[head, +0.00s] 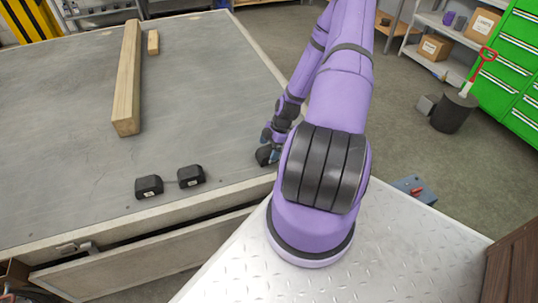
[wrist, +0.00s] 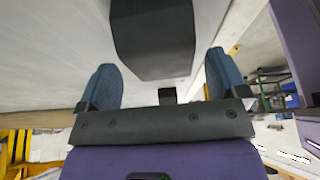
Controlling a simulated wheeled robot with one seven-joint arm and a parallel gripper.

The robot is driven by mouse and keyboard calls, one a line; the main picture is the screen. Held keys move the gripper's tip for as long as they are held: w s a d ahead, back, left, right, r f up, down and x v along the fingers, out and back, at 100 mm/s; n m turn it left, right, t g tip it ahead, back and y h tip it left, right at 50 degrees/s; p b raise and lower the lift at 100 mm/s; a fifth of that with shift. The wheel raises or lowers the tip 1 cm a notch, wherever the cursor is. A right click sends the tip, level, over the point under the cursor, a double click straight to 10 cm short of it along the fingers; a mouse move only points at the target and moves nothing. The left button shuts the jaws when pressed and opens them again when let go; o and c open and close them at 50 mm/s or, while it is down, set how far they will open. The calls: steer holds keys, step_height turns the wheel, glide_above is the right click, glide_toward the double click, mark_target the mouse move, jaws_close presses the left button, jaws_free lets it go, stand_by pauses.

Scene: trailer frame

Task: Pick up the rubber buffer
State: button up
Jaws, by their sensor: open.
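A black, block-shaped rubber buffer (head: 263,156) lies on the grey trailer bed near its right edge, partly hidden by my gripper and arm. In the wrist view the dark buffer (wrist: 153,38) is large and lies between the lines of my two blue fingers. My gripper (head: 270,140) is open, close to this buffer; it also shows in the wrist view (wrist: 163,70). I cannot tell whether the fingers touch the buffer.
A long wooden beam (head: 128,80) and a small wood block (head: 153,42) lie farther back on the trailer bed (head: 65,130). The bed's raised front rim (head: 130,222) is close to the buffers. Much of the bed is clear.

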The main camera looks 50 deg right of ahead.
mark_target(269, 149)
steer(key=shift+x, duration=1.75)
steer(key=shift+s, duration=0.15)
steer(key=c, duration=1.2)
steer(key=shift+o, duration=0.2)
steer(key=shift+r, duration=0.1)
